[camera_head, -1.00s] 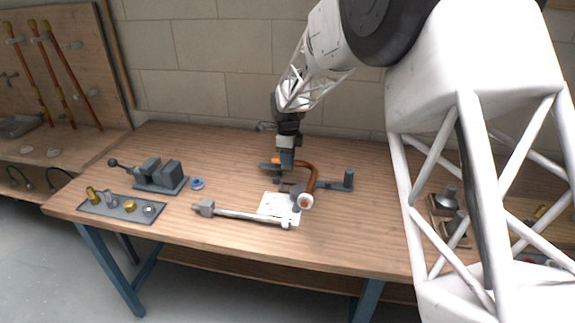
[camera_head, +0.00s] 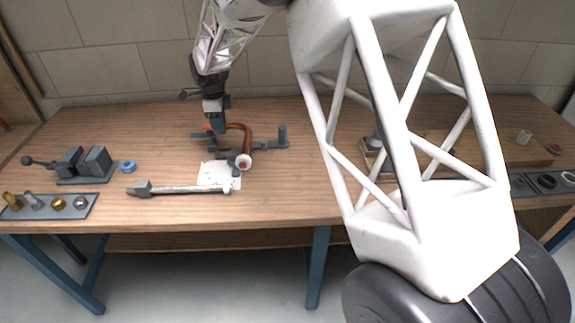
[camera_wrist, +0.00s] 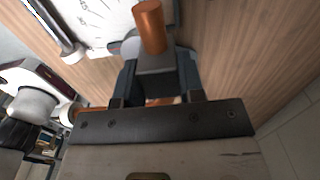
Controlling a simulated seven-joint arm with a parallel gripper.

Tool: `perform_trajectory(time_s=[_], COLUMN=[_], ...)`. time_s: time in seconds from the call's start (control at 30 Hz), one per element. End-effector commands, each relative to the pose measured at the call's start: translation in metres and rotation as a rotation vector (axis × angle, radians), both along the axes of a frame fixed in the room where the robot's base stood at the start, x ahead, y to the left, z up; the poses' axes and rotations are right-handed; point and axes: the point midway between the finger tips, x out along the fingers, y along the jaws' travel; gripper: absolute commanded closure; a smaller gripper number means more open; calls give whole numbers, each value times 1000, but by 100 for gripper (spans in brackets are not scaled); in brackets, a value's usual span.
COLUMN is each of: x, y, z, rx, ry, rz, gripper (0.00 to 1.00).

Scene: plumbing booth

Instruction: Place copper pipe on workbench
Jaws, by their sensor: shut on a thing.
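The copper pipe (camera_head: 247,132) is a bent orange-brown tube with a pale ring at its near end, low over the middle of the workbench (camera_head: 290,198). My gripper (camera_head: 216,128) points down from behind and is shut on the pipe's left part. In the wrist view the pipe's open-ended copper part (camera_wrist: 151,27) rises beyond the jaws, and my gripper (camera_wrist: 160,98) has a strip of copper between its fingers. A grey bending tool or stand (camera_head: 272,145) lies at the pipe; I cannot tell whether they touch.
A white sheet (camera_head: 219,171) and a long grey wrench-like tool (camera_head: 180,189) lie in front. A vise (camera_head: 84,164), a blue ring (camera_head: 128,166) and a tray of fittings (camera_head: 48,207) are at left. A wooden board (camera_head: 500,147) is at right. The bench's front middle is clear.

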Motion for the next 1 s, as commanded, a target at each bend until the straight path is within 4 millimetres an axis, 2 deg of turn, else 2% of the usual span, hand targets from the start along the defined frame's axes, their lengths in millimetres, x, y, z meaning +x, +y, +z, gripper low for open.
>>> perform_trajectory(time_s=[0.17,0.37,1.0], x=[-10,-35,-158], y=[-10,-33,-129], z=[2,2,-7], rx=[0,0,-1], ry=[-1,-1,-1], rz=[53,184,785], gripper=[95,95,95])
